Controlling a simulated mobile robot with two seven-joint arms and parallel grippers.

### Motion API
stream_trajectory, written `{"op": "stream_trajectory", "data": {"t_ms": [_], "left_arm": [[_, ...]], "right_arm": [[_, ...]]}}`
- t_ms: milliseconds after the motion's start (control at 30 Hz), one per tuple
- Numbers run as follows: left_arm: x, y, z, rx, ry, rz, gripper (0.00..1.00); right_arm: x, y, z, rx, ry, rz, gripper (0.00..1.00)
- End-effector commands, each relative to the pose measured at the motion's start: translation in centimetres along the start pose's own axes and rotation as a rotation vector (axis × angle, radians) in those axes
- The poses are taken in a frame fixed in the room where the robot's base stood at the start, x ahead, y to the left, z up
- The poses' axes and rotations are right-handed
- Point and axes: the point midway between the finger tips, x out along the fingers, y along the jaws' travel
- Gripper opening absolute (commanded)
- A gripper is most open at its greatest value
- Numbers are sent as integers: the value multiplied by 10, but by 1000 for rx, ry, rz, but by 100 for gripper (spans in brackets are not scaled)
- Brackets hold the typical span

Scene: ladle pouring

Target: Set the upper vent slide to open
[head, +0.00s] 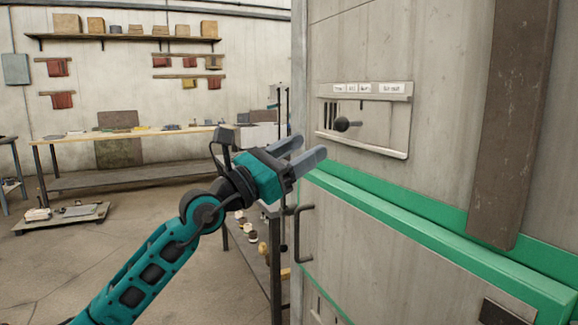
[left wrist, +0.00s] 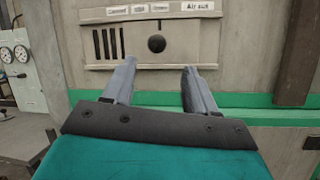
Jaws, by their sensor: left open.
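The upper vent slide is a pale metal plate (head: 388,124) set in a framed panel on the grey cabinet, with a round dark knob (head: 343,124) on it. Dark vertical slots (head: 329,116) show to the left of the knob, under a row of small labels (head: 352,88). In the left wrist view the knob (left wrist: 157,43) is ahead, between the finger lines and beyond the fingertips. My left gripper (head: 308,147) is open and empty, left of and a little below the knob, apart from it. My right gripper is in neither view.
A green ledge (head: 430,235) runs across the cabinet below the panel. A dark handle (head: 298,234) sticks out lower left. A brown vertical post (head: 505,130) stands right of the panel. A workbench (head: 140,134) is far back left; open floor lies before it.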

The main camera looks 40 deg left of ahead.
Motion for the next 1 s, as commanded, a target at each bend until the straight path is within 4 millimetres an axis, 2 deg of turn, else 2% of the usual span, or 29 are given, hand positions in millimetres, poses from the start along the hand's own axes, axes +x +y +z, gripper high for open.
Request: {"op": "stream_trajectory", "data": {"t_ms": [100, 300, 900, 1000], "left_arm": [[-15, -1, -3, -1, 2, 0, 57], [-25, 0, -1, -1, 1, -1, 57], [-26, 0, 0, -4, 0, -1, 57], [-26, -3, -8, -72, 4, -6, 57]], "right_arm": [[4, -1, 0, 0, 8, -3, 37], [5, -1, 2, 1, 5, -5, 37], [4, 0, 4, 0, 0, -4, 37], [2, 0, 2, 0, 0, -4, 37]]}}
